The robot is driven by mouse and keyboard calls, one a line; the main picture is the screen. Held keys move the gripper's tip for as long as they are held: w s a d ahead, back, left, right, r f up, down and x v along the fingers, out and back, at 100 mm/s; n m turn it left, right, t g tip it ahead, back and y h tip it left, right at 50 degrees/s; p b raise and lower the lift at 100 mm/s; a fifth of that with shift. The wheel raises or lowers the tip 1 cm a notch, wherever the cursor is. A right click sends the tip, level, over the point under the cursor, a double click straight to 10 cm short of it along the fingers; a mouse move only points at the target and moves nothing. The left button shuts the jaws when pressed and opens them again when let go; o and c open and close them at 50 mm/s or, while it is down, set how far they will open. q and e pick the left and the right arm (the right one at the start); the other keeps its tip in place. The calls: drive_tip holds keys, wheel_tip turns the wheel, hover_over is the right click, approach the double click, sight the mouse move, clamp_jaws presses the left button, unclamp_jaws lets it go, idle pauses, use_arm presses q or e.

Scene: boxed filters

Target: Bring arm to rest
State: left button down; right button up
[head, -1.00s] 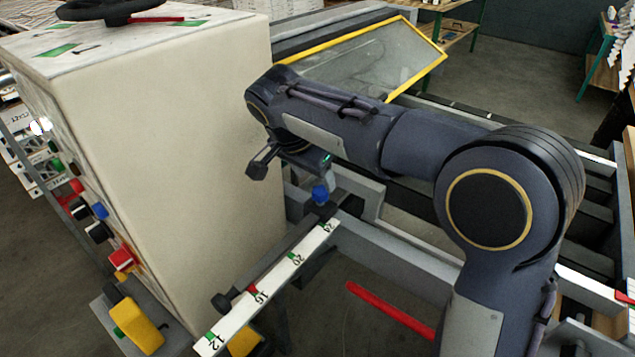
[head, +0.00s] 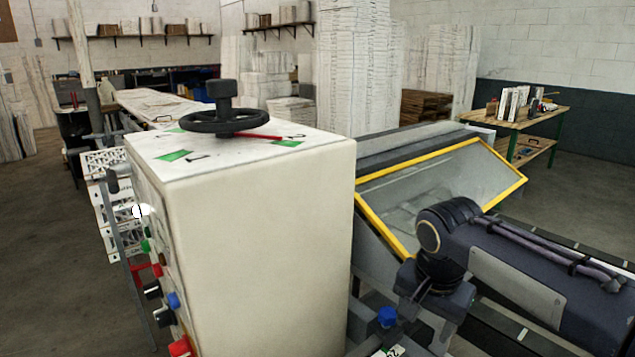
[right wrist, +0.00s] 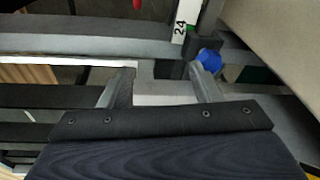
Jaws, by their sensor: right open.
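My right arm comes in from the right in the head view. Its gripper (head: 428,298) hangs over the machine rails, just right of a blue knob (head: 387,317). In the right wrist view the two fingers of my right gripper (right wrist: 163,86) stand wide apart with nothing held between them. The blue knob (right wrist: 208,60) shows beyond the right finger; whether they touch cannot be told. My left gripper is in neither view.
A large cream machine cabinet (head: 260,215) with a black handwheel (head: 225,118) stands left of my arm. A yellow-framed clear guard (head: 430,195) is behind the gripper. A numbered white scale (right wrist: 181,22) runs beside the knob. A green-legged table (head: 520,122) stands farther back.

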drive_tip(key=s+f+n+t+y, duration=0.1)
drive_tip(key=s+f+n+y, duration=0.1)
drive_tip(key=s, duration=0.8)
drive_tip(key=s+d+f+n+t+y, duration=0.1)
drive_tip(key=s+f+n, duration=0.3)
drive_tip(key=s, duration=0.6)
drive_tip(key=shift+d+f+t+y+p, duration=0.25)
drive_tip(key=shift+f+t+y+p, duration=0.2)
drive_tip(key=shift+f+t+y, duration=0.25)
drive_tip(key=shift+s, duration=0.1)
